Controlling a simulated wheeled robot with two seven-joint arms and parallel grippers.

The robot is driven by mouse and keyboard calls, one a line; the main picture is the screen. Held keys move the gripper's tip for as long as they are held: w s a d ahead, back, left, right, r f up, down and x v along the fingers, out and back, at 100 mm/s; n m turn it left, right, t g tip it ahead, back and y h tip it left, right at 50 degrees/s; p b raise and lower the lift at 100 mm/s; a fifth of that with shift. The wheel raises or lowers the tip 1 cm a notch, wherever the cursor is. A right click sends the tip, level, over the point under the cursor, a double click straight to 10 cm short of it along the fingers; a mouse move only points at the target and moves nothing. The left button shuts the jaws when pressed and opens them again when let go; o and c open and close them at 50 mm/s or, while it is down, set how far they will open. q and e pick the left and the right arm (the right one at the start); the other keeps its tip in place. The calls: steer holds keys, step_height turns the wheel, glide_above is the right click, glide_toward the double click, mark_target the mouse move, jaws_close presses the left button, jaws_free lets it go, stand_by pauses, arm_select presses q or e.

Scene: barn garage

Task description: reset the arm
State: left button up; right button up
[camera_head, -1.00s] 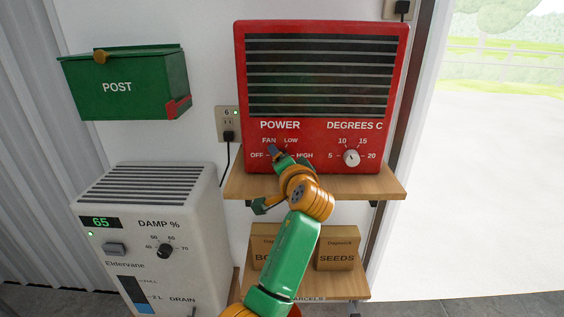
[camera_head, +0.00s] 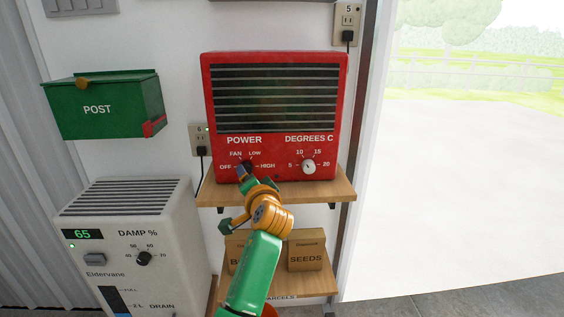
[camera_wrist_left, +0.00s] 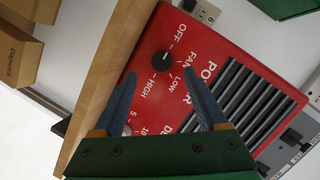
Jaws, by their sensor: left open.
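My left arm reaches up from the bottom in the head view. Its gripper (camera_head: 244,172) is in front of the lower left of the red heater (camera_head: 274,165), at the POWER dial. In the left wrist view the two blue fingers of this gripper (camera_wrist_left: 160,74) are spread apart. The black power knob (camera_wrist_left: 162,62) shows between and just beyond their tips, with a visible gap to each side. Nothing is held. In the head view the gripper largely covers that knob. My right gripper is in neither view.
The heater stands on a wooden shelf (camera_head: 335,190). Below are seed boxes (camera_head: 306,257). A white dehumidifier (camera_head: 185,235) stands at left, under a green post box (camera_head: 105,106). The temperature knob (camera_head: 308,167) is right of the gripper. An open doorway lies at right.

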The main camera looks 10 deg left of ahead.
arm_select(q)
steer(key=s+a+f+n+g+h, duration=0.1)
steer(key=s+f+n+g+h, duration=0.15)
steer(key=s+f, duration=0.8)
steer(key=s+a+f+n+g+h, duration=0.1)
steer(key=s+f+g, duration=0.2)
steer(key=s+f, duration=0.75)
steer(key=s+d+f+g+h, duration=0.2)
steer(key=s+f, duration=0.2)
steer(key=s, duration=0.5)
steer(key=s+d+f+g+h, duration=0.2)
steer(key=s+d+f, duration=0.15)
steer(key=s, duration=0.45)
steer(key=s+f+g+p, duration=0.2)
steer(key=s+f, duration=0.1)
steer(key=f, duration=1.3)
steer(key=s+a+f, duration=0.2)
steer(key=s+f, duration=0.6)
steer(key=s, duration=0.4)
steer(key=shift+a+f+g+p, duration=0.2)
steer(key=shift+a+g+p, duration=0.05)
steer(key=shift+g+p, duration=0.2)
